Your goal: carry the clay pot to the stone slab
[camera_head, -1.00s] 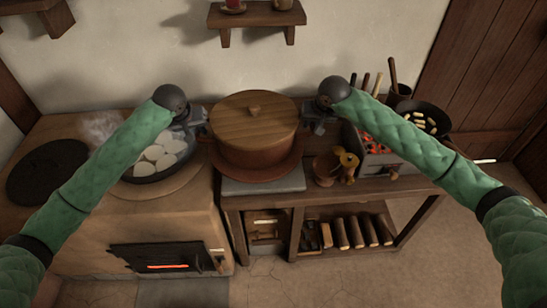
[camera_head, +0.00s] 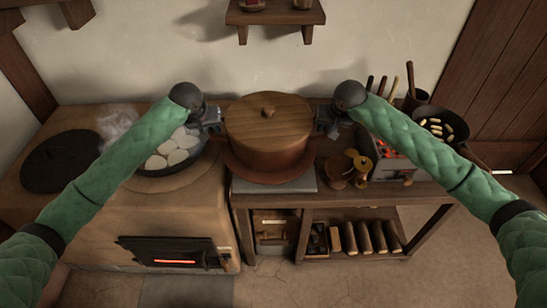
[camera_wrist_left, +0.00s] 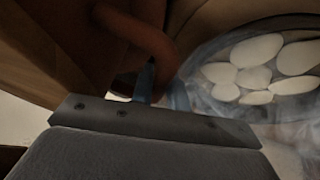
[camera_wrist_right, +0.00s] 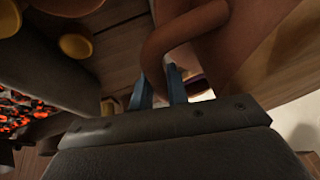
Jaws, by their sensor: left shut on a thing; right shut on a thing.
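The clay pot (camera_head: 268,155) is reddish brown, with a round wooden lid (camera_head: 269,118) and a loop handle on each side. A wider reddish edge shows around its lower part. It is upright over the grey stone slab (camera_head: 285,187), whose front strip shows. I cannot tell whether it touches the slab. My left gripper (camera_head: 213,122) is shut on the left handle, seen in the left wrist view (camera_wrist_left: 145,35). My right gripper (camera_head: 327,122) is shut on the right handle, seen in the right wrist view (camera_wrist_right: 185,30).
Left of the slab, a stove (camera_head: 150,210) with a glowing firebox bears a steaming pan of pale pieces (camera_head: 172,155) and a dark round lid (camera_head: 60,160). Right are small brown vessels (camera_head: 340,170), a coal brazier (camera_head: 395,165) and a frying pan (camera_head: 440,125). A wall shelf (camera_head: 275,17) is behind.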

